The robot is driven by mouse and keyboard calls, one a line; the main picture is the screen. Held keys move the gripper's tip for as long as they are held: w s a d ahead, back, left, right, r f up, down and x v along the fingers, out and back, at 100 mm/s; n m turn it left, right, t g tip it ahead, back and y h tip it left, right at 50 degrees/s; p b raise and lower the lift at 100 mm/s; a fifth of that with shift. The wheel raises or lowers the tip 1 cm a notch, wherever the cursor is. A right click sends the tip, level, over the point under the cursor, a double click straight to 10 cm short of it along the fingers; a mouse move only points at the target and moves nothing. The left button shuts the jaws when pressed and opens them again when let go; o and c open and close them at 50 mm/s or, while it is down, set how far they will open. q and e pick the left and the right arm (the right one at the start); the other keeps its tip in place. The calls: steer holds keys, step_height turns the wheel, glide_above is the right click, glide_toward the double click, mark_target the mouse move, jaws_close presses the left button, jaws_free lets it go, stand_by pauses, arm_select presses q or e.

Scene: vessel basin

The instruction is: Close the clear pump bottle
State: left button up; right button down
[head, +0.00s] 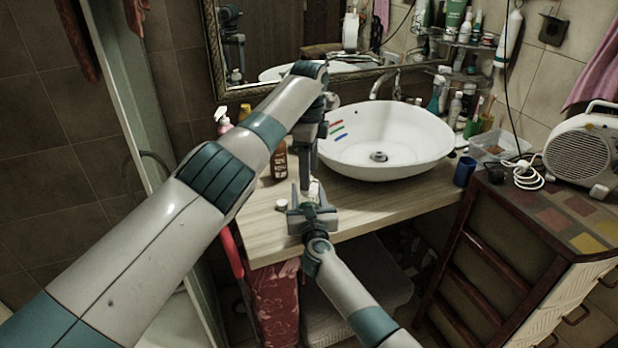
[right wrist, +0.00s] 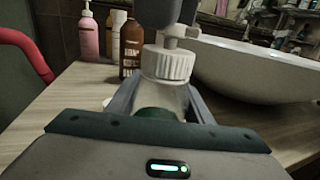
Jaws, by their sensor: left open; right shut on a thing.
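The clear pump bottle (right wrist: 165,98) stands upright on the wooden counter in the right wrist view, with a white ribbed collar (right wrist: 167,63) and a white pump head (right wrist: 187,31) above it. My right gripper (head: 312,204) is shut on the bottle's body; its fingers show on both sides in the right wrist view (right wrist: 160,105). My left gripper (head: 309,170) is open and points down from above at the pump head. Its grey finger (right wrist: 160,12) partly hides the pump head. In the head view the bottle (head: 316,190) is mostly hidden by both grippers.
A white basin (head: 385,140) is close on the right. A brown bottle (head: 279,162) and a pink bottle (head: 223,122) stand behind and left. A small white cap-like object (head: 281,204) lies near the front edge. A blue cup (head: 465,171) stands right of the basin.

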arm_select(q)
step_height(320, 180, up, 8)
steer(key=shift+r, duration=0.25)
arm_select(e)
steer(key=c, duration=0.8)
jaws_free()
steer(key=shift+s, duration=0.1)
steer(key=shift+s, duration=0.45)
steer(key=s, duration=0.5)
steer(key=s+d, duration=0.1)
steer(key=s, duration=1)
steer(key=shift+s+d, duration=0.1)
steer(key=shift+d, duration=0.3)
steer(key=shift+f, duration=0.1)
